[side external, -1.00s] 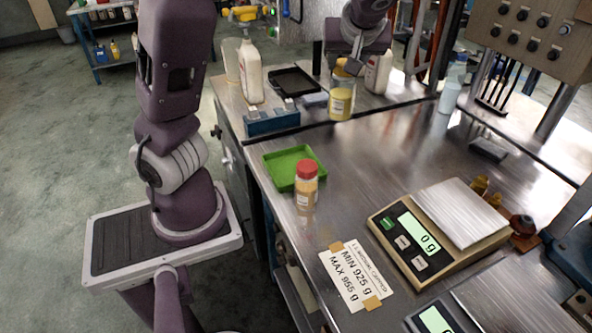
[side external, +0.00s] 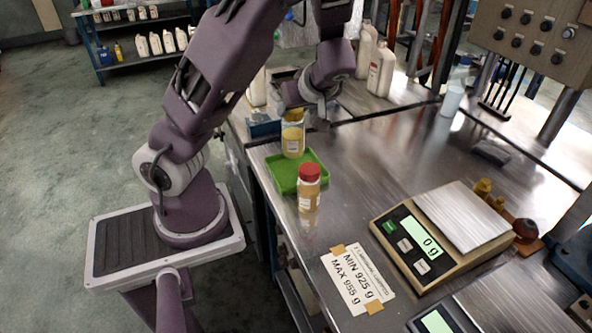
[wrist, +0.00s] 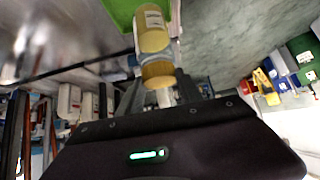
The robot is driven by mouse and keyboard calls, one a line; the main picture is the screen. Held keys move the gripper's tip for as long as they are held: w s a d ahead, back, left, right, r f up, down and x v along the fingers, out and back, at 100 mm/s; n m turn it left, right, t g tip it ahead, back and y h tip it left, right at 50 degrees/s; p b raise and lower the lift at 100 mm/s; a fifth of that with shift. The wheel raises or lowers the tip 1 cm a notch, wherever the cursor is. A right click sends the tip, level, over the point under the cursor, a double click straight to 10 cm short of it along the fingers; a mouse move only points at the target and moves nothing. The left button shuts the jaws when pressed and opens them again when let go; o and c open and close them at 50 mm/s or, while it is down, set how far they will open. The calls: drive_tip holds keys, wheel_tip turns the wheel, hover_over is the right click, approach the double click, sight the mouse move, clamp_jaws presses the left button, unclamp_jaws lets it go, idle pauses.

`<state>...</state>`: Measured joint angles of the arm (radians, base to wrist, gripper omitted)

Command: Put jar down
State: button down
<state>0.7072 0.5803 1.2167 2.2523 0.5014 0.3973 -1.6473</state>
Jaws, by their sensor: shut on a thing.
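The jar (side external: 292,143) is a clear container with yellow contents and a white label. It is upright at the back part of the green tray (side external: 318,158); I cannot tell whether its base touches the tray. My gripper (side external: 299,108) is shut on the jar's upper part from behind. In the wrist view the jar (wrist: 152,38) is between the fingers of my gripper (wrist: 160,85), with the green tray (wrist: 116,12) beyond it.
A red-capped bottle (side external: 309,190) stands close to the tray's front edge. A scale (side external: 425,240) reading 0 g and a paper weight label (side external: 357,278) lie to the right. White bottles (side external: 381,72) stand at the back. The metal table's middle is clear.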

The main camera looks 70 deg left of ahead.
sight(298, 141)
wheel_tip(298, 141, down, 10)
drive_tip(key=shift+f, duration=0.1)
drive_tip(key=c, duration=0.8)
unclamp_jaws()
